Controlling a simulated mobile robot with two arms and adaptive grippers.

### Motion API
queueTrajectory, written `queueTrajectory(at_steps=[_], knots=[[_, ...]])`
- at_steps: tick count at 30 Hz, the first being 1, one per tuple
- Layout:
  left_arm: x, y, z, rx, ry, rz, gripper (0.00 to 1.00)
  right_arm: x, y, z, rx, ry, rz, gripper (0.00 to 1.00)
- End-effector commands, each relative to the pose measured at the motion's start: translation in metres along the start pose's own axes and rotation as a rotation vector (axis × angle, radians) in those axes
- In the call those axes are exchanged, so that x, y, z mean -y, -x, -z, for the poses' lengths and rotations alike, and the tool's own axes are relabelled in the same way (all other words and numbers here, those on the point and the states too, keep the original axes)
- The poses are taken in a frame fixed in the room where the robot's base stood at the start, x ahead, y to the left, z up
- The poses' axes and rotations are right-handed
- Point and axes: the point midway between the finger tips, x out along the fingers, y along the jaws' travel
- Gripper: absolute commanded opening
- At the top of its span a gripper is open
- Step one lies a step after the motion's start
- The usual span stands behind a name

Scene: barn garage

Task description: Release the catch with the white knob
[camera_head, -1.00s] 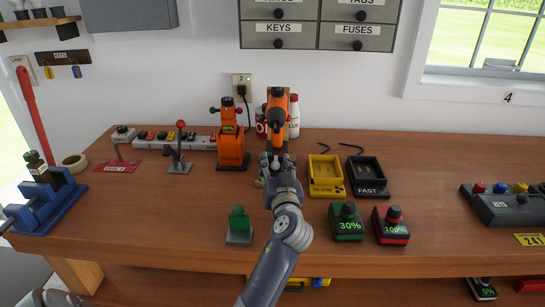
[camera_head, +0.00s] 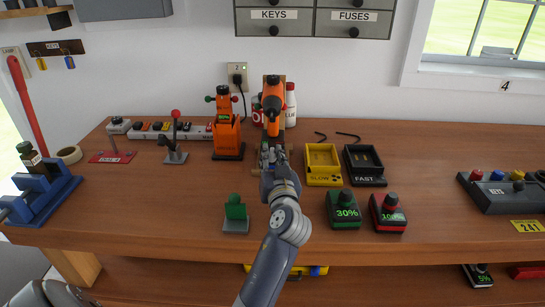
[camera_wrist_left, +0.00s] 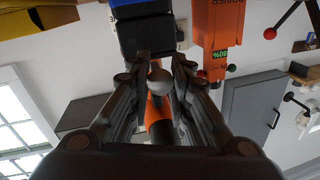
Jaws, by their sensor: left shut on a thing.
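The white knob (camera_wrist_left: 160,82) shows in the left wrist view as a pale ball between the fingertips of my left gripper (camera_wrist_left: 159,76). The fingers are shut on it. In the head view my left gripper (camera_head: 272,158) is at the foot of the orange drill (camera_head: 272,108), and its fingers hide the knob. The drill stands upright near the back of the bench. Its orange and dark body (camera_wrist_left: 158,108) shows beyond the knob in the wrist view. The catch itself is mostly hidden, so its position cannot be told. My right gripper is not in view.
An orange device with a green display (camera_head: 227,135) stands just left of the drill. A yellow SLOW tray (camera_head: 322,178) and black FAST tray (camera_head: 364,178) lie to the right. A green-topped block (camera_head: 235,213) and the 30% battery (camera_head: 344,210) flank my arm.

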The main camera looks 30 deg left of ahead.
Motion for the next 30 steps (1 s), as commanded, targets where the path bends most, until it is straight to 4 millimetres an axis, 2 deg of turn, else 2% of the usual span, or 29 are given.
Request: queueTrajectory(at_steps=[5, 6, 8, 9, 20, 23, 30], knots=[[0.001, 0.0, 0.0, 0.003, -0.002, 0.003, 0.0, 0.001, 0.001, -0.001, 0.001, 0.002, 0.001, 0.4], [0.001, -0.001, 0.0, 0.003, -0.002, 0.003, 0.23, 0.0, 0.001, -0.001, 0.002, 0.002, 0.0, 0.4], [0.001, -0.001, 0.0, 0.002, -0.002, 0.003, 0.37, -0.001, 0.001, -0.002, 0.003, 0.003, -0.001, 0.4], [0.001, -0.001, 0.0, 0.002, -0.001, 0.003, 0.41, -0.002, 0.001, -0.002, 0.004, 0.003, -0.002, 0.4], [0.001, -0.001, 0.004, 0.0, 0.001, 0.002, 0.41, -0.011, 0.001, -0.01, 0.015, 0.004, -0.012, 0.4], [0.003, -0.001, 0.015, -0.001, 0.004, 0.003, 0.41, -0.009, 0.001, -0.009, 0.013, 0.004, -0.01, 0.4], [0.013, -0.001, 0.062, -0.003, 0.005, 0.003, 0.41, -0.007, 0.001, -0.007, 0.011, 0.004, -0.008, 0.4]])
